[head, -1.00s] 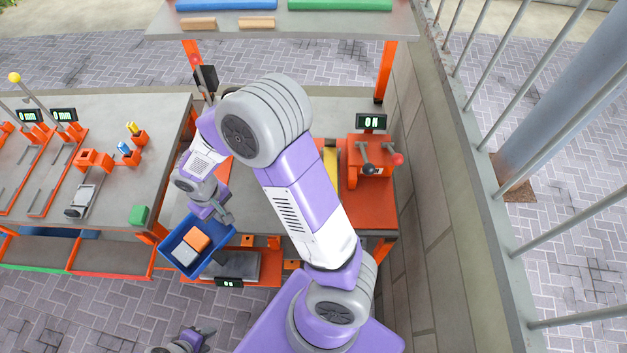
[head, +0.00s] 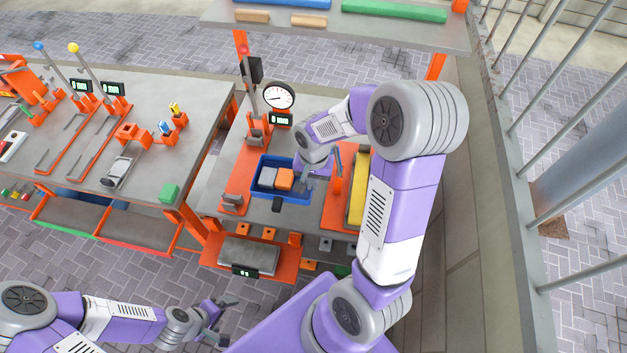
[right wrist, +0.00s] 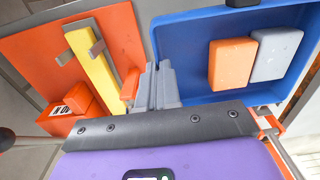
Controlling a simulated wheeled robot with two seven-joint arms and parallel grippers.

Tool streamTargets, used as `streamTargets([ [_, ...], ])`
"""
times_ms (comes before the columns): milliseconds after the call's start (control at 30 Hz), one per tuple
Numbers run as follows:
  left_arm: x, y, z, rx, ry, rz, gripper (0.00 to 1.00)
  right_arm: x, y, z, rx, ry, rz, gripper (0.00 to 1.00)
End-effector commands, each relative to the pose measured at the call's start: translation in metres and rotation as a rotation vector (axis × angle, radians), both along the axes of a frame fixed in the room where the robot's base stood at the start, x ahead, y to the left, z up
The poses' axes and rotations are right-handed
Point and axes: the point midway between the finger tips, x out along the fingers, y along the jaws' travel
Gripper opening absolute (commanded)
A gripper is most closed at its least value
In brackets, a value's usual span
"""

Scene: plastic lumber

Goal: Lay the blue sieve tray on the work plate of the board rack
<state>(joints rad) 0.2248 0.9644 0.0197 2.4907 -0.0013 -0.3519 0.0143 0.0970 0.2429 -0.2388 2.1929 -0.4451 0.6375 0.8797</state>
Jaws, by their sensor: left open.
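The blue sieve tray (head: 256,188) holds an orange block and a grey block. It is over the grey top of the right-hand bench; I cannot tell whether it touches down. My right gripper (head: 307,181) is shut on the tray's right-hand wall. In the right wrist view the fingers (right wrist: 157,85) are close together at the wall of the tray (right wrist: 196,62). My left gripper (head: 219,309) is open and empty, low in front of the benches. I cannot tell which surface is the work plate of the board rack.
An orange fixture with a round dial (head: 279,95) stands behind the tray. A yellow bar (head: 358,188) lies to its right. A raised shelf (head: 345,28) with coloured boards is at the back. A grey plate with a display (head: 247,254) sits at the bench front.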

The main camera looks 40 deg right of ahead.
Motion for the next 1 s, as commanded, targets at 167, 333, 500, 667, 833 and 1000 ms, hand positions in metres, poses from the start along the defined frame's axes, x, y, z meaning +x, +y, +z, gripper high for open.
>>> streamTargets([
  [167, 0.000, 0.000, 0.000, 0.000, 0.000, 0.000, 0.93, 0.000, -0.001, 0.001, 0.000, -0.003, -0.011, 0.00],
  [333, 0.000, 0.000, 0.000, 0.000, 0.000, 0.000, 0.93, 0.000, -0.001, 0.001, 0.000, -0.003, -0.009, 0.00],
  [500, 0.000, 0.000, -0.005, 0.000, 0.000, 0.000, 0.93, -0.001, 0.000, -0.003, 0.001, -0.003, -0.008, 0.00],
  [667, 0.000, 0.000, -0.015, 0.000, 0.000, 0.000, 0.93, -0.001, 0.000, -0.015, 0.001, -0.003, -0.007, 0.00],
  [833, 0.000, 0.000, -0.032, 0.000, 0.000, 0.000, 0.93, -0.001, 0.001, -0.034, 0.001, -0.004, -0.006, 0.00],
  [1000, 0.000, 0.000, -0.049, 0.000, 0.000, 0.000, 0.93, -0.001, 0.001, -0.055, 0.001, -0.002, -0.006, 0.00],
])
